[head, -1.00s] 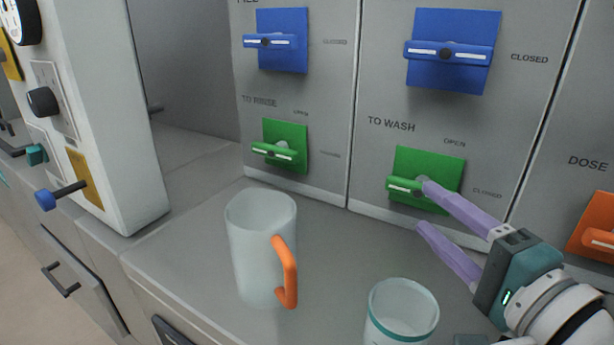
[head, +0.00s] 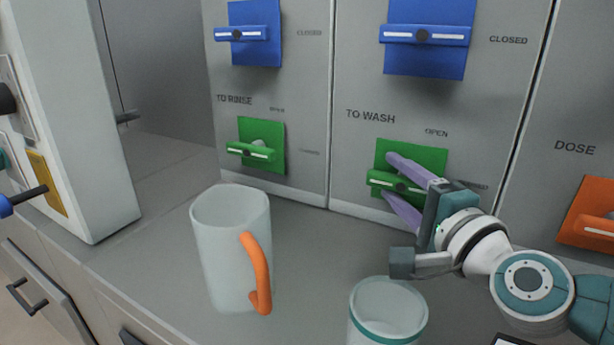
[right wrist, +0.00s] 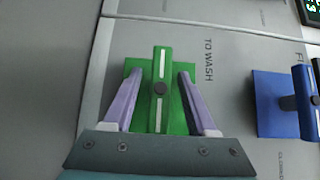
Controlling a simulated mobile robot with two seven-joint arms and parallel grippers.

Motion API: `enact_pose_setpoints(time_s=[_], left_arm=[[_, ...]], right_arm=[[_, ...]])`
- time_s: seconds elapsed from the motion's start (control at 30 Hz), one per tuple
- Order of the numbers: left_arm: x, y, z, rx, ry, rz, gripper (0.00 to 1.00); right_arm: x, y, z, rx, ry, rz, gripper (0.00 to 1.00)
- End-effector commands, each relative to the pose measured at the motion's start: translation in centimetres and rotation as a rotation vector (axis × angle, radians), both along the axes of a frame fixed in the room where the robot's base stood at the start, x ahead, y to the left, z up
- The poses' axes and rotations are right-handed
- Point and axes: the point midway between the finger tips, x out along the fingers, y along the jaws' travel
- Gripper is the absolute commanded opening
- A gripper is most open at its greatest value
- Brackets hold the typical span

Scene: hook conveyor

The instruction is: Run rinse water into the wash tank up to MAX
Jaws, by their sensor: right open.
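The green TO WASH valve handle (head: 408,183) sits on its green plate (head: 390,152) in the head view, below an OPEN label. Its bar lies level across the plate. My right gripper (head: 396,180) is open, with one purple finger above the bar and one below it. In the right wrist view the green handle (right wrist: 160,88) stands between the two fingers, with a gap on both sides. My left gripper is not in view. The wash tank and its MAX mark cannot be made out.
A green TO RINSE valve (head: 258,150), blue valves (head: 427,35) and an orange DOSE valve (head: 590,226) are nearby.

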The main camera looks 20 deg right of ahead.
Motion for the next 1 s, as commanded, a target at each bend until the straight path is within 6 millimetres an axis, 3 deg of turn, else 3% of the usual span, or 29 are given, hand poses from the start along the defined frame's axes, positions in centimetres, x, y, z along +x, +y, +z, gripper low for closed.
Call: enact_pose_setpoints(time_s=[0.13,0.63,1.0], left_arm=[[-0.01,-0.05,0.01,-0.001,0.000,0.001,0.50],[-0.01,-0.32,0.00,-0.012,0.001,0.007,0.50],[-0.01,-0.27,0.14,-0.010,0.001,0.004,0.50]], right_arm=[[-0.03,0.02,0.00,0.000,0.000,0.000,0.56],[-0.05,0.01,-0.02,-0.001,0.001,0.001,0.00],[-0.06,0.00,0.02,-0.003,0.003,0.000,0.00]])
